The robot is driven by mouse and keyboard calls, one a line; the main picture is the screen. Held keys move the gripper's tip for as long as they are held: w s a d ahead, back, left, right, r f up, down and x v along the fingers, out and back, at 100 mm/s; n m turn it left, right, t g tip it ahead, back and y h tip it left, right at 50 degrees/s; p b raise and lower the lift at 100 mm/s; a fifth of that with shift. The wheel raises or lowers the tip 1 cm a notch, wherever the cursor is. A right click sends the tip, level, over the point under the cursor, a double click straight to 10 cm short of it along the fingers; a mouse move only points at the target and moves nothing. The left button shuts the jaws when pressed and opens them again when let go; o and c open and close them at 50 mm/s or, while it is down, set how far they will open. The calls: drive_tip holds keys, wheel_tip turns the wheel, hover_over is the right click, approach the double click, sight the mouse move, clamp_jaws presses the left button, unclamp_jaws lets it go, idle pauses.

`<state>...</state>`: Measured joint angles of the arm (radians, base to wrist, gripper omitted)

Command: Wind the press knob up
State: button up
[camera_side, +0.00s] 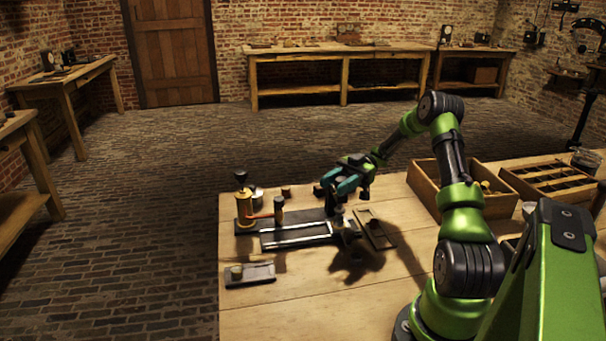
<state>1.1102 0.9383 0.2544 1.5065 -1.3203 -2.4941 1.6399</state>
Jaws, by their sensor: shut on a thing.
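My gripper (338,196), with a teal body, points down over the right end of a dark bench fixture with pale rails (297,235). It is shut on a small dark part at the top of a short upright there, which appears to be the press knob (339,201). The fingers and the gripper body hide most of the knob, so its height and turn cannot be read. The dark press upright (340,217) stands below it. At the fixture's left end stands a brass column (243,208) with a black top and a red lever (262,215) beside it.
A small tray (250,274) with a yellowish piece lies at the front left. An open wooden box (424,184) and a divided tray (541,172) stand farther right. The tabletop's front middle is clear.

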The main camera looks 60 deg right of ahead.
drive_tip(key=o, duration=1)
drive_tip(key=shift+c, duration=0.2)
drive_tip(key=s+a+r, duration=0.2)
drive_tip(key=s+a, duration=0.2)
drive_tip(key=s, duration=0.3)
drive_tip(key=s+a+r, duration=0.3)
drive_tip(key=s+a, duration=0.1)
drive_tip(key=s, duration=0.2)
drive_tip(key=shift+s+a, duration=0.15)
drive_tip(key=shift+s, duration=0.2)
